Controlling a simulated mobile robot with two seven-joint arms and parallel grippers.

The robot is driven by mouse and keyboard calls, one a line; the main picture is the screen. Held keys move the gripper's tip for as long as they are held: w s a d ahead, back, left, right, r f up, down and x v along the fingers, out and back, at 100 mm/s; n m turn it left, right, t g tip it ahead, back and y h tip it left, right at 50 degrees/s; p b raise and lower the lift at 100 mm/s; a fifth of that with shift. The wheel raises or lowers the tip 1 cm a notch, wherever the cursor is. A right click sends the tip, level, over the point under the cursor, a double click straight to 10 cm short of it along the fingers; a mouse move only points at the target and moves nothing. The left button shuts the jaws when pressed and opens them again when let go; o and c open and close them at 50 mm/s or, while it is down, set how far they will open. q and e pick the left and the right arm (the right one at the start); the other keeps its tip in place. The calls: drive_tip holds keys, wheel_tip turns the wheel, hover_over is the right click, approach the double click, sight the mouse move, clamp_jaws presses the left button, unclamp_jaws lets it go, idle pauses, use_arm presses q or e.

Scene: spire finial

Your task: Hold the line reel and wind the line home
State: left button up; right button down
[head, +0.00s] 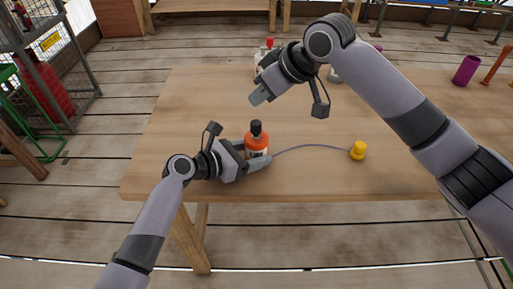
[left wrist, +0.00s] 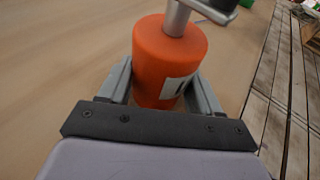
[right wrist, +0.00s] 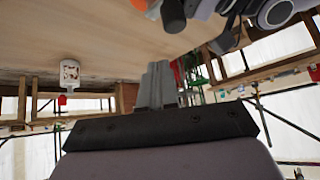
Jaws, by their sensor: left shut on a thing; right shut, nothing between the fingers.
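The line reel (head: 257,144) is an orange drum with a black knob (head: 256,127) on top, upright on the table. My left gripper (head: 256,158) is shut on its body, one finger on each side. In the left wrist view the orange drum (left wrist: 168,62) sits between the fingers, with a metal crank (left wrist: 178,17) above it and a pale label on its side. A thin grey line (head: 310,148) runs from the reel to a yellow weight (head: 358,150) on the table. My right gripper (head: 260,97) is shut and empty, above and behind the reel, apart from it.
The wooden table (head: 190,120) is clear left of the reel and around the line. Small items with a red top (head: 269,43) stand at the back, partly behind my right arm. A white jar (right wrist: 70,75) shows in the right wrist view. A purple cup (head: 466,70) is far right.

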drive_tip(key=s+d+r+n+g+h, duration=0.1)
drive_tip(key=d+r+n+g+h, duration=0.1)
drive_tip(key=d+r, duration=0.15)
hover_over(265, 142)
drive_tip(key=d, duration=0.2)
wheel_tip(265, 142, down, 6)
drive_tip(key=shift+w, duration=0.35)
drive_tip(key=shift+f, duration=0.2)
idle(1.7)
drive_tip(key=shift+f, duration=1.35)
drive_tip(key=shift+a, duration=0.15)
drive_tip(key=shift+s+a, duration=0.1)
drive_tip(key=shift+a, duration=0.55)
drive_tip(key=shift+s+a, duration=0.15)
drive_tip(key=shift+s, duration=0.1)
drive_tip(key=shift+f, duration=0.15)
